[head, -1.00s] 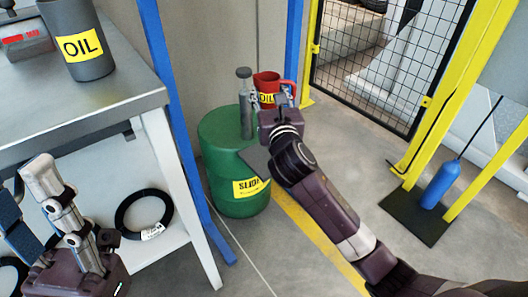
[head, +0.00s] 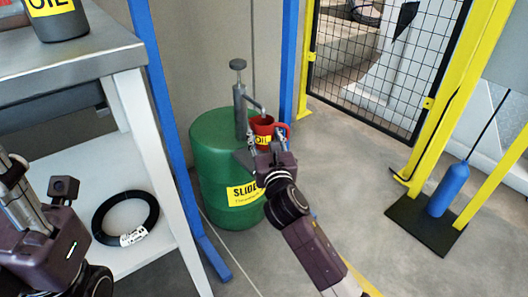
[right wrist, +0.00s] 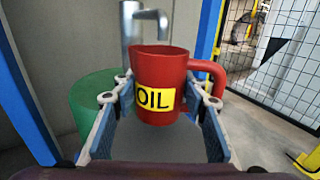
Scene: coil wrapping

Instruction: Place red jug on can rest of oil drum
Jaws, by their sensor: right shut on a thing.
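The red jug (head: 264,126), with a yellow OIL label, is held upright by my right gripper (head: 268,148), beside the right part of the green oil drum (head: 216,150). In the right wrist view the jug (right wrist: 160,75) stands between the blue finger pads, its handle to the right. A grey pump (head: 240,105) rises from the drum; its spout end appears over or just behind the jug's mouth. A grey surface lies under the jug in the wrist view; I cannot tell whether it is the can rest. My left gripper (head: 20,205) is partly cut off at the left edge.
A metal workbench (head: 85,48) with a grey OIL container (head: 55,22) is at left. A black coil (head: 125,218) lies on its lower shelf. A blue post (head: 165,110) stands between bench and drum. A mesh fence (head: 365,60) is behind.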

